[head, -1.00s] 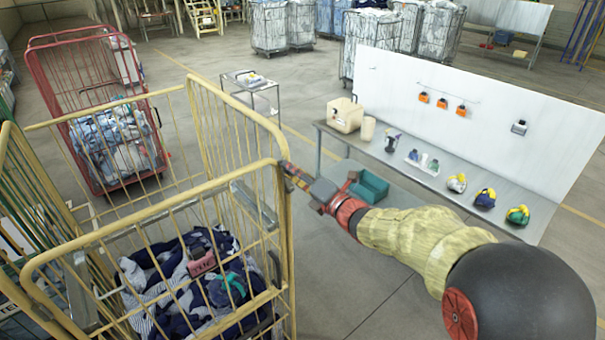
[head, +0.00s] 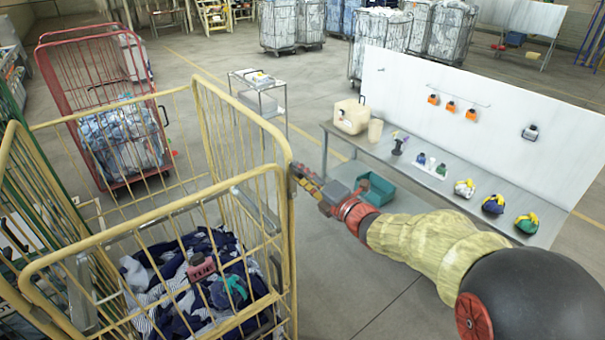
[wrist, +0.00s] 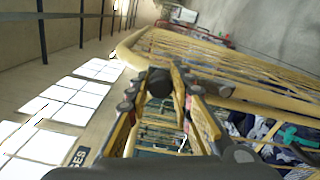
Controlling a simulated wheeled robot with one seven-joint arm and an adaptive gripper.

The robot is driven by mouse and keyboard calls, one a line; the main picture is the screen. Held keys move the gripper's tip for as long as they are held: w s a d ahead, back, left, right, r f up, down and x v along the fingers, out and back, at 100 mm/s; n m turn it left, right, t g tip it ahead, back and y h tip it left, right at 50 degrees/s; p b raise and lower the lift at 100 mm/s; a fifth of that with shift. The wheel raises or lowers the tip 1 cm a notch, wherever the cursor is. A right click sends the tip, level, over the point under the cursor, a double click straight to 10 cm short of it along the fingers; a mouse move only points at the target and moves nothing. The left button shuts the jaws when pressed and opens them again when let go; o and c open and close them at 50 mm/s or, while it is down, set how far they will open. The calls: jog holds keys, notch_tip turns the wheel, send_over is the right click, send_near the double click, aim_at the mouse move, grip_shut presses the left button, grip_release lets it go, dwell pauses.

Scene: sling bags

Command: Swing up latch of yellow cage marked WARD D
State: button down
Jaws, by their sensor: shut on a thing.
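The yellow cage (head: 286,235) stands open-topped at the front left in the head view, with dark and striped laundry (head: 190,275) inside. Its WARD D marking is not readable. My gripper (head: 297,170) is at the cage's near right corner post, close to the top rail. In the wrist view my gripper (wrist: 163,88) has its fingers closed around a dark round-ended piece (wrist: 159,81), likely the latch handle, beside the yellow rail (wrist: 205,84). The rest of the latch is hidden by the fingers and the post.
A red cage (head: 107,183) with laundry stands behind at left. A small metal trolley (head: 262,95) stands beyond the yellow cage. A grey bench (head: 440,175) with a white back panel (head: 480,125) is at right.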

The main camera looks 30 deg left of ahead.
jog(key=c, duration=1.6)
grip_release()
jog(key=shift+w, duration=0.1)
jog(key=shift+o, duration=0.2)
jog(key=shift+d, duration=0.1)
jog(key=v, duration=1.2)
jog(key=shift+f, duration=0.1)
